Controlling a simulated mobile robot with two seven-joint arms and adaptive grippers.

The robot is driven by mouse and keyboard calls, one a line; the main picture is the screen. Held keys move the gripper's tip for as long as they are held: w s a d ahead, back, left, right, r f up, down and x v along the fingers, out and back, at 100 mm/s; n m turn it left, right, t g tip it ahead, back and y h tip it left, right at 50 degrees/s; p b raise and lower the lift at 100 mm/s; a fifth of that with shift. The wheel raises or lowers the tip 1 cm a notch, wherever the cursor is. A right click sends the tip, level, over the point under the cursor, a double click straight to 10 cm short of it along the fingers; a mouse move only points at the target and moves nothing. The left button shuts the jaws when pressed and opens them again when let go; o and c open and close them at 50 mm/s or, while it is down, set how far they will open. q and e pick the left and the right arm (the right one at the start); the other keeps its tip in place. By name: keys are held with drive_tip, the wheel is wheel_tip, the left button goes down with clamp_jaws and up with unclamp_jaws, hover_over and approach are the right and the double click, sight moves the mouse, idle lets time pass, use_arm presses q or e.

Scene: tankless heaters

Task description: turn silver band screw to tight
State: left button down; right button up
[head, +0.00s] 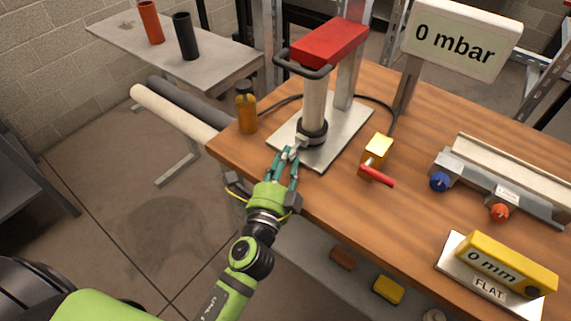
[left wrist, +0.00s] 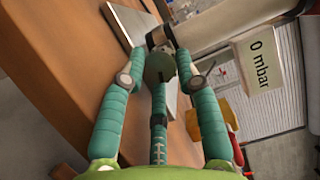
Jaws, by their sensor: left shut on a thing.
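A pale upright pipe (head: 315,103) stands on a grey metal plate (head: 340,140) on the bench, with a dark band (head: 312,136) around its foot. The silver band screw (head: 293,152) is at the front left of this band, partly hidden by my fingers. My left gripper (head: 288,158) reaches in from the bench's front edge and is shut on the screw. How far the screw is turned cannot be read. My right gripper is not in view.
A red block (head: 328,42) and dark handle (head: 303,66) top the pipe. An amber bottle (head: 246,110) stands left; a yellow valve with red lever (head: 378,175) stands right. A sign (head: 460,42) reads 0 mbar. A yellow level (head: 505,265) sits front right.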

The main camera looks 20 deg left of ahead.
use_arm(q)
drive_tip(key=shift+a+r, duration=0.2)
drive_tip(key=shift+a, duration=0.05)
drive_tip(key=c, duration=1)
unclamp_jaws()
drive_tip(key=shift+o, duration=0.2)
drive_tip(key=shift+f, duration=0.1)
drive_tip(key=shift+d, duration=0.1)
drive_tip(key=shift+s+f, duration=0.1)
drive_tip(key=shift+s, duration=1.75)
drive_tip(key=shift+s+d, duration=0.1)
drive_tip(key=shift+s, duration=0.65)
drive_tip(key=shift+s+f, duration=0.1)
drive_tip(key=shift+s, duration=1.3)
